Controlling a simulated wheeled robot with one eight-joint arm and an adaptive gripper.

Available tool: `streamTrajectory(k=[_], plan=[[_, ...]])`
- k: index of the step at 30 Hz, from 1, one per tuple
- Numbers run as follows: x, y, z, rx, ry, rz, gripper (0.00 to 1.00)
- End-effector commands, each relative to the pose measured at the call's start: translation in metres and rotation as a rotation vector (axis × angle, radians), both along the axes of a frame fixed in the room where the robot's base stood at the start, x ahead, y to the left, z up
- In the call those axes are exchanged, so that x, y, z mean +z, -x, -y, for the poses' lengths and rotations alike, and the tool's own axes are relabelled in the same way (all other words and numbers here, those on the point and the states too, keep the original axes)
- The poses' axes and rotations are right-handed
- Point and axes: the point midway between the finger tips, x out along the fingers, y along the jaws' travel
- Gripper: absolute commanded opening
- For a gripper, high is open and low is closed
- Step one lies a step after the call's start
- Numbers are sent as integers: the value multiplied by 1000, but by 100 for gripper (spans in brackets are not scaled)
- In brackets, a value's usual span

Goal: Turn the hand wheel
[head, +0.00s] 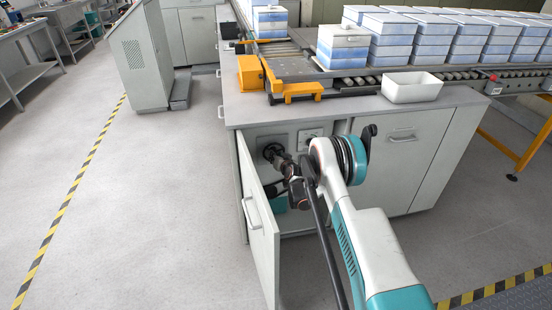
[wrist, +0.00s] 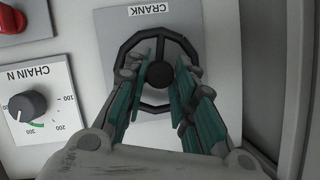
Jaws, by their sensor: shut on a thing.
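The hand wheel (wrist: 160,76) is a dark ring with a round hub, on a light panel under a label reading CRANK, which appears upside down in the wrist view. In the head view the wheel (head: 272,151) sits inside the open cabinet, partly covered by my gripper. My gripper (wrist: 160,66) has its teal fingers on either side of the hub, across the ring, and is shut on the wheel. In the head view my gripper (head: 283,164) reaches into the cabinet. The fingers hide parts of the ring.
The cabinet door (head: 257,225) stands open left of my arm. A CHAIN N knob (wrist: 27,105) and a red knob (wrist: 11,19) are left of the wheel in the wrist view. A white tray (head: 412,88) lies on the counter above. Floor at left is clear.

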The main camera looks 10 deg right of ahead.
Motion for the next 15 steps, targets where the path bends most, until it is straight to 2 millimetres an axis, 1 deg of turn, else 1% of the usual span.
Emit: streamTrajectory(k=[8, 9, 11, 12, 15], plan=[[0, 0, 0, 0, -3, -1, 1], [0, 0, 0, 0, -3, -1, 29], [0, 0, 0, 0, -2, -1, 42], [0, 0, 0, 0, -2, -1, 45], [0, 0, 0, 0, -2, -1, 45]])
